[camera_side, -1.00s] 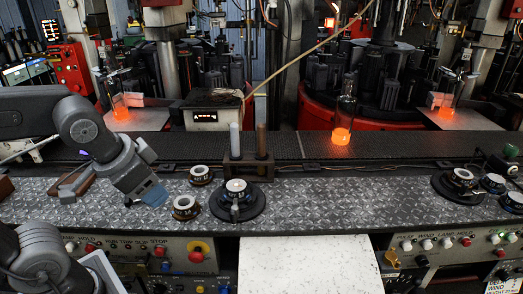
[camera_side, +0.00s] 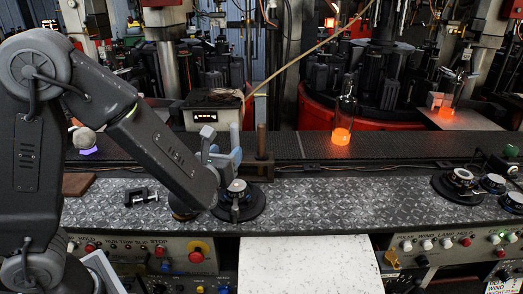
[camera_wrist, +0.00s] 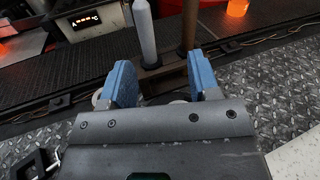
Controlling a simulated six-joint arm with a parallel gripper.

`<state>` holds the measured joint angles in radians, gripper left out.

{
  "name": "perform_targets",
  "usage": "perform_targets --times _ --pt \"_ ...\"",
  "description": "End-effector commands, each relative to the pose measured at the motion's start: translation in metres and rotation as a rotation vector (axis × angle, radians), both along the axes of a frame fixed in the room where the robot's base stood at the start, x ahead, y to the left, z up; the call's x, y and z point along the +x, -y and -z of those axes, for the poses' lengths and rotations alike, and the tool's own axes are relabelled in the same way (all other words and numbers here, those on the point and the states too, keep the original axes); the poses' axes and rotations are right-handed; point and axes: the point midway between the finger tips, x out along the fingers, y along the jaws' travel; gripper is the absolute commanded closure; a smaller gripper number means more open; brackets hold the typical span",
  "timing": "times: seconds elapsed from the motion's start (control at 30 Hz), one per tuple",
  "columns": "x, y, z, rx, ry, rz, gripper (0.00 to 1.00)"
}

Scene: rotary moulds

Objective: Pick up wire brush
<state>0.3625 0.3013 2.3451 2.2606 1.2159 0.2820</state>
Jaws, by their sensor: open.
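My gripper (camera_side: 222,150) is open, with its blue fingers beside a dark stand (camera_side: 265,172) at the back of the metal bench. In the wrist view the fingers (camera_wrist: 158,65) are spread and nothing is held between them. The stand holds a pale upright rod (camera_wrist: 146,32) and a brown upright rod (camera_wrist: 189,22), both beyond the fingertips. In the side view the pale rod (camera_side: 235,134) is partly hidden by a finger, and the brown rod (camera_side: 261,140) stands just to its right. I cannot tell for certain which thing is the wire brush; no bristles show clearly.
A round black fixture (camera_side: 255,205) stands close below my gripper. A black clamp-like piece (camera_side: 141,196) and a brown block (camera_side: 78,184) lie left on the bench. A glowing bottle (camera_side: 342,135) stands on the belt behind.

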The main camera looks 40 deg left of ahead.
Motion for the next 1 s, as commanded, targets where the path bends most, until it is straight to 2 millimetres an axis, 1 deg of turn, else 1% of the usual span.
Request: perform_targets --times 0.03,0.1,0.2,0.27,0.5,0.6,0.7,0.87,1.0 --pt "0.006 0.01 0.005 0.04 -0.011 0.051 0.44" --pt "0.012 0.019 0.008 0.075 -0.014 0.102 0.44" --pt "0.019 0.024 0.009 0.096 -0.015 0.133 0.44" --pt "0.026 0.022 0.01 0.098 -0.015 0.135 0.44" --pt "0.069 0.006 0.01 0.097 -0.015 0.132 0.44" --pt "0.084 0.002 0.01 0.097 -0.015 0.133 0.44" --pt "0.093 -0.001 0.009 0.096 -0.015 0.132 0.44" --pt "0.102 -0.004 0.01 0.096 -0.015 0.133 0.44" --pt "0.121 -0.011 0.012 0.096 -0.015 0.131 0.44"
